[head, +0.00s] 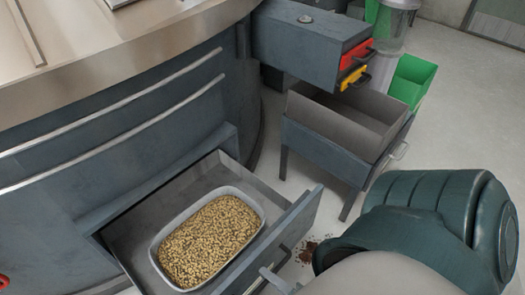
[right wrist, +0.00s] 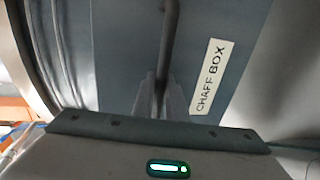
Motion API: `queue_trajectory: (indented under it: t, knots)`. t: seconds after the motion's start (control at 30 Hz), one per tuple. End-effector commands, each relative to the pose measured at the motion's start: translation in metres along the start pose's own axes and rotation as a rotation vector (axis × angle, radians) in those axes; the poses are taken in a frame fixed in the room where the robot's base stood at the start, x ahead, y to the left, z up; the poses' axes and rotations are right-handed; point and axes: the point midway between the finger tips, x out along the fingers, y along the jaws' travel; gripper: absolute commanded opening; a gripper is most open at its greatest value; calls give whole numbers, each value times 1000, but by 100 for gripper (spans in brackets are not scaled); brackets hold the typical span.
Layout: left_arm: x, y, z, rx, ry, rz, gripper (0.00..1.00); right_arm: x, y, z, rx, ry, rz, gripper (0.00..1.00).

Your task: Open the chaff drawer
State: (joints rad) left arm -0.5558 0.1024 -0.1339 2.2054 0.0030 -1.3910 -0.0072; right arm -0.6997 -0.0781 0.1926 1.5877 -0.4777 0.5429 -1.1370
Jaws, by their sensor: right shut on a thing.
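The chaff drawer (head: 300,210) is a dark grey drawer that stands out of the curved machine body in the head view. A pale tray (head: 262,207) full of tan, grain-like pieces lies inside it. In the right wrist view, the drawer front (right wrist: 120,50) bears a white label (right wrist: 212,77) reading "CHAFF BOX". My right gripper (right wrist: 161,98) is shut on the drawer's bar handle (right wrist: 170,35). In the head view this gripper (head: 270,279) is at the drawer front, partly hidden by my arm. My left gripper is not in view.
An open grey bin (head: 326,125) on legs stands to the right, under a box (head: 310,40) with red and yellow handles. A green bin (head: 412,80) is behind. Dark crumbs (head: 307,250) lie on the floor beside the drawer.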

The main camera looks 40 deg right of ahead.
Motion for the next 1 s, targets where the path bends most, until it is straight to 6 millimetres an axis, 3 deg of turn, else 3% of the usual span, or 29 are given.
queue_trajectory:
  t: [0.33, 0.37, 0.4, 0.43, 0.77, 1.0]
  knots:
    - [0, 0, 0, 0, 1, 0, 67, -2, -1, 0, 1, -1, -2, 0]
    - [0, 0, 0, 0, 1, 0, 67, -1, -1, 0, 1, -1, -2, 19]
    - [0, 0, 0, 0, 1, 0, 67, -1, -1, 0, 1, -1, -2, 29]
    - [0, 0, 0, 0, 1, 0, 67, -1, -1, 0, 1, -1, -2, 31]
    - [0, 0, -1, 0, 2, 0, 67, -2, -1, 0, 0, 0, -1, 31]
    - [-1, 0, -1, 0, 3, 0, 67, -17, -1, 0, 1, -1, -3, 31]
